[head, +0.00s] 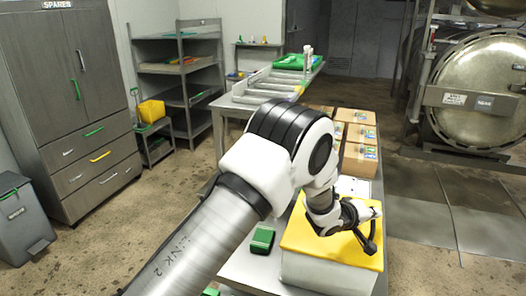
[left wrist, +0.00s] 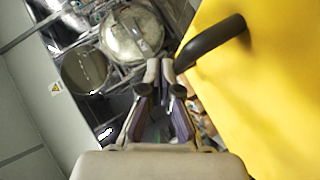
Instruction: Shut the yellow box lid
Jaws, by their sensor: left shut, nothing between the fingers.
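The yellow lid (head: 305,240) lies on top of a pale box (head: 325,276) at the bottom right of the head view, and looks flat on it. Part of it is hidden behind my left arm. My left gripper (head: 372,212) is over the lid's right side, shut and empty. In the left wrist view the yellow lid (left wrist: 270,85) fills the right side. Its black curved handle (left wrist: 210,44) is beside the fingertips of my left gripper (left wrist: 160,75); I cannot tell if they touch. My right gripper is not in view.
Cardboard boxes (head: 360,158) stand on the bench behind the yellow lid. A green item (head: 262,239) lies on the bench left of the box. A large round metal autoclave door (head: 485,88) is at the back right. Floor right of the bench is clear.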

